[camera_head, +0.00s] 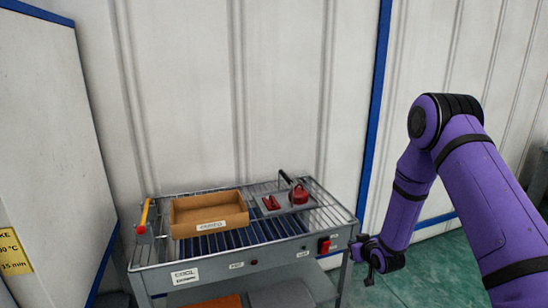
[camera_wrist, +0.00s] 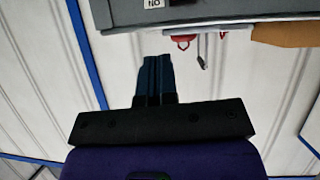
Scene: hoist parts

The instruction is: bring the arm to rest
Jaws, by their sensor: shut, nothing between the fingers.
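My purple arm (camera_head: 415,180) is bent at the right of the head view. My gripper (camera_head: 369,279) hangs at its end, low beside the right end of the roller table (camera_head: 345,236) and apart from the items on top. In the wrist view the dark fingers of my gripper (camera_wrist: 156,60) lie together, shut and empty, with the pale wall behind them.
The table holds a cardboard box (camera_head: 210,213), small red parts (camera_head: 271,203), a red hoist part (camera_head: 299,194) and a yellow-orange handle (camera_head: 145,214). A red switch (camera_head: 324,246) is on its front. Green floor (camera_head: 425,275) is open at the right; a white panel (camera_head: 45,130) stands left.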

